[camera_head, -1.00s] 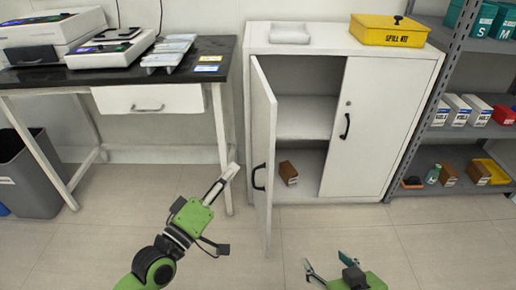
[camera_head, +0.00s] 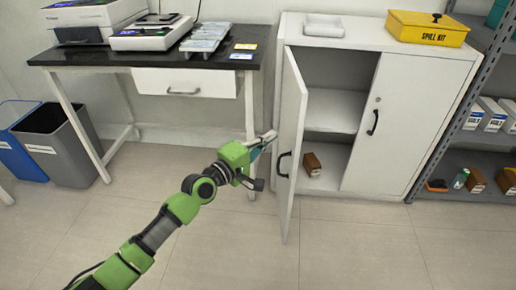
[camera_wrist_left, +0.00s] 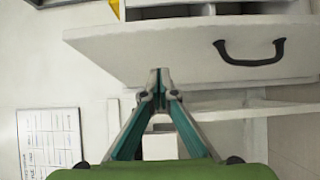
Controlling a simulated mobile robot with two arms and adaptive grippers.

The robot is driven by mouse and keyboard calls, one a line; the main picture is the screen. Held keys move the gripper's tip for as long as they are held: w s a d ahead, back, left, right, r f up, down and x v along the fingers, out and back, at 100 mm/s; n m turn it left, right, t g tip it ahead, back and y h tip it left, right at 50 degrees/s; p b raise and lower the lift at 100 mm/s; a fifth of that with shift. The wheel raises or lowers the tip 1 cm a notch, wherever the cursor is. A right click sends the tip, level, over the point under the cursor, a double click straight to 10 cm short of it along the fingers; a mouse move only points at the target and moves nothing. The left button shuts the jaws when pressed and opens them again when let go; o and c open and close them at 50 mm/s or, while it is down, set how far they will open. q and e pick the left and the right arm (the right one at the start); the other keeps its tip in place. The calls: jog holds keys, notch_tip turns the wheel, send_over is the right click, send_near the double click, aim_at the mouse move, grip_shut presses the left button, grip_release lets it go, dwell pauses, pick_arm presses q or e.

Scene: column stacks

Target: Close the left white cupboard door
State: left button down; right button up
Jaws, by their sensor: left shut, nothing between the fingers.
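The left white cupboard door (camera_head: 290,140) stands open, swung out toward me, its black handle (camera_head: 284,164) on its outer face. The white cupboard (camera_head: 405,130) shows its inner shelf through the opening; its right door (camera_head: 388,125) is shut. My left gripper (camera_head: 272,137) is shut and empty, just left of the open door's outer face. In the left wrist view its fingertips (camera_wrist_left: 160,72) meet at the door (camera_wrist_left: 170,48), to the left of the handle (camera_wrist_left: 250,53); I cannot tell whether they touch it. My right gripper is not in view.
A brown box (camera_head: 312,164) sits inside the cupboard on its floor. A black-topped table (camera_head: 110,57) with a drawer stands left, with grey and blue bins (camera_head: 62,145) beside it. A metal shelf rack (camera_head: 462,110) stands right. The floor in front is clear.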

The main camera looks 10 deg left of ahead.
aim_at(294, 130)
pick_arm(q)
jog(key=d, duration=0.1)
jog(key=w+d, duration=0.1)
jog(key=d, duration=0.1)
jog(key=shift+w+d+p, duration=0.2)
jog(key=shift+p, duration=0.1)
jog(key=shift+w+d, duration=0.1)
jog(key=shift+d, duration=0.5)
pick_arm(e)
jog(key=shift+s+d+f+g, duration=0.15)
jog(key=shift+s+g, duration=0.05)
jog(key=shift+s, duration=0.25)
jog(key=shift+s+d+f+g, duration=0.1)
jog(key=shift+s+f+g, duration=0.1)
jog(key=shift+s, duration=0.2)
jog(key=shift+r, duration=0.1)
